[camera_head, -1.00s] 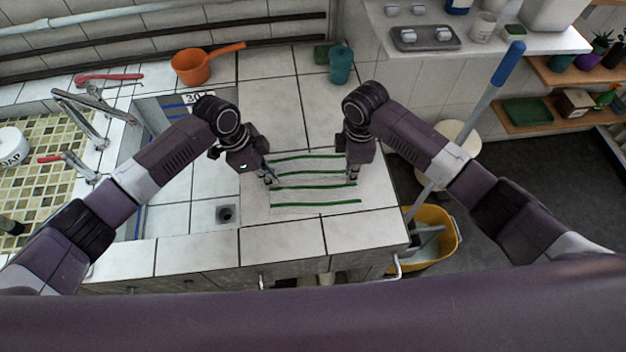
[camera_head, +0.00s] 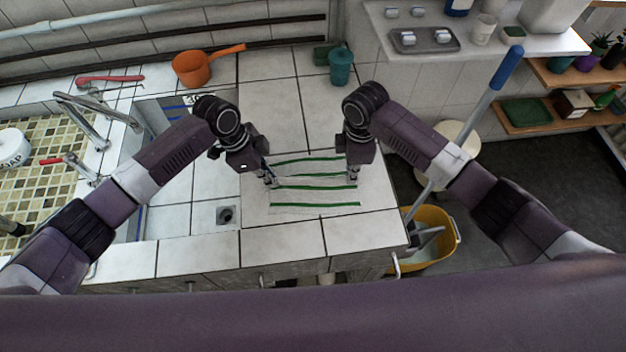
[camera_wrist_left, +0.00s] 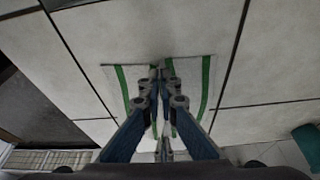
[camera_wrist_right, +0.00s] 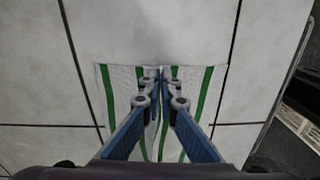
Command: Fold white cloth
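The white cloth (camera_head: 315,196) with green stripes lies on the tiled counter; it also shows in the left wrist view (camera_wrist_left: 193,72) and right wrist view (camera_wrist_right: 120,78). My left gripper (camera_head: 272,183) is at the cloth's left side, and my right gripper (camera_head: 350,180) is at its right side. In the left wrist view the left fingertips (camera_wrist_left: 161,72) are together with a raised bit of cloth between them. In the right wrist view the right fingertips (camera_wrist_right: 160,78) pinch a ridge of cloth. A low crease runs between both grippers. The fingers hide parts of the cloth.
A sink (camera_head: 60,140) with taps is at left. An orange pot (camera_head: 192,68) and a teal cup (camera_head: 341,67) stand at the back of the counter. A yellow bucket (camera_head: 440,240) with a blue-handled mop stands right of the counter. Bare tiles surround the cloth.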

